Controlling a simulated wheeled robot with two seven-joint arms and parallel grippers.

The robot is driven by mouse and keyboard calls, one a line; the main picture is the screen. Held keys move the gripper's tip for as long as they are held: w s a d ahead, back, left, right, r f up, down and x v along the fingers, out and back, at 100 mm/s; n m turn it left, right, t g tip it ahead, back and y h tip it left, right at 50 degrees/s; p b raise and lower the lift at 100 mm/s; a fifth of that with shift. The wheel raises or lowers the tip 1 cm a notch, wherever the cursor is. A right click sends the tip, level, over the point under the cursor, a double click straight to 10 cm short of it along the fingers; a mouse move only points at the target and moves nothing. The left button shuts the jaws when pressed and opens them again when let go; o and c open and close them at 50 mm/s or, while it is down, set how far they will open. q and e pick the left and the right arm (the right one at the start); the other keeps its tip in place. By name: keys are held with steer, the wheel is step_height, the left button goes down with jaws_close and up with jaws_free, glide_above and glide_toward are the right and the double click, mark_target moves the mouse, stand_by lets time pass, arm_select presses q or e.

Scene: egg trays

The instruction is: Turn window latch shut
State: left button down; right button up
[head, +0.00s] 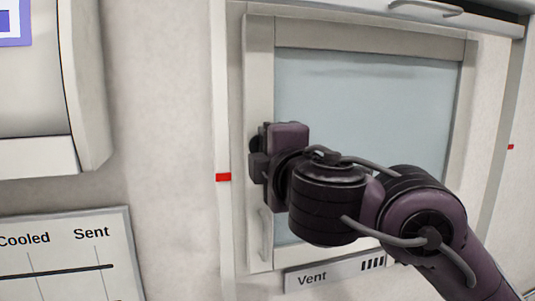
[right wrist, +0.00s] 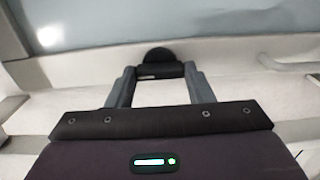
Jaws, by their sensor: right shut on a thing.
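The window (head: 365,100) has a pale blue-grey pane in a cream frame and looks closed. My right gripper (head: 258,160) is at the left side of the frame, about halfway up, and hides the latch in the head view. In the right wrist view, the black latch (right wrist: 158,56) has a rounded base on the frame and a short dark bar. The two grey fingers of my right gripper (right wrist: 160,73) are shut on that bar, one at each end. My left gripper is in neither view.
A light grey pull handle (head: 265,234) is on the frame below my right gripper. A Vent label plate (head: 335,272) is under the window. A red mark (head: 223,177) is on the strip left of the frame.

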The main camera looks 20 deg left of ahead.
stand_by(0.5)
steer(key=o, duration=1)
steer(key=shift+s, duration=0.1)
steer(key=p+v, duration=0.1)
steer(key=v, duration=0.6)
steer(key=shift+s+d, duration=0.2)
steer(key=shift+d, duration=0.05)
